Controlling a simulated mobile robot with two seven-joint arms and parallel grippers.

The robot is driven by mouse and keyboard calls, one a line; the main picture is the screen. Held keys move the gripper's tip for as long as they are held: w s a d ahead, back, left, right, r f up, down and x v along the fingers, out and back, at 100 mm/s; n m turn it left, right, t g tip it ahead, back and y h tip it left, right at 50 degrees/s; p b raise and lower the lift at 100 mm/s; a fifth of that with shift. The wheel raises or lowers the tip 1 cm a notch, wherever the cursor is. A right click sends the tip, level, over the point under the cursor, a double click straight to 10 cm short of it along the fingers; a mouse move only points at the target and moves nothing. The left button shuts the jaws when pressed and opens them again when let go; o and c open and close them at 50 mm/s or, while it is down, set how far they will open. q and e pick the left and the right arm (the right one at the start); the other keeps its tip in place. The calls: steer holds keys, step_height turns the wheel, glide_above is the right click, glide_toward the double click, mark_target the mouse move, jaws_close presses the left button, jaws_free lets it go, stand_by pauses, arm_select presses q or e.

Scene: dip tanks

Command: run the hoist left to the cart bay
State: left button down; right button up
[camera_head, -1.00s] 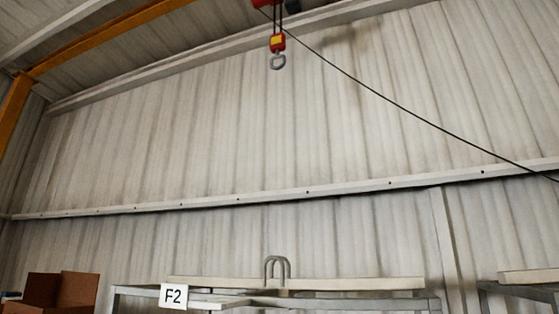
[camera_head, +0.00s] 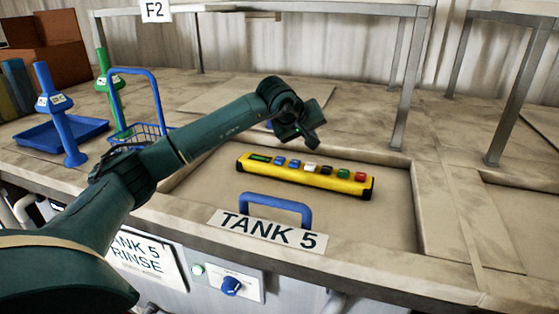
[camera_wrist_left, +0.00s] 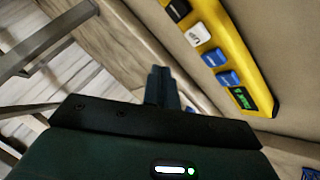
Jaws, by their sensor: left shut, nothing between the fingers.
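The yellow hoist pendant (camera_head: 300,183) lies on the tank 5 surface. It has a small green display at its left end and a row of blue, white, black, green and red buttons. It also shows at the upper right of the left wrist view (camera_wrist_left: 246,58). My left gripper (camera_head: 311,139) is above and behind the pendant, apart from it. In the left wrist view its fingers (camera_wrist_left: 161,84) are together and empty, to the side of the pendant. The hoist and the cart bay are out of view now. My right gripper is not in view.
A blue handle (camera_head: 277,199) stands behind the TANK 5 sign (camera_head: 268,231). To the left are a blue basket (camera_head: 150,131), a blue post (camera_head: 60,125), a green post (camera_head: 112,95) and a blue tray (camera_head: 40,132). A grey frame (camera_head: 405,95) stands behind.

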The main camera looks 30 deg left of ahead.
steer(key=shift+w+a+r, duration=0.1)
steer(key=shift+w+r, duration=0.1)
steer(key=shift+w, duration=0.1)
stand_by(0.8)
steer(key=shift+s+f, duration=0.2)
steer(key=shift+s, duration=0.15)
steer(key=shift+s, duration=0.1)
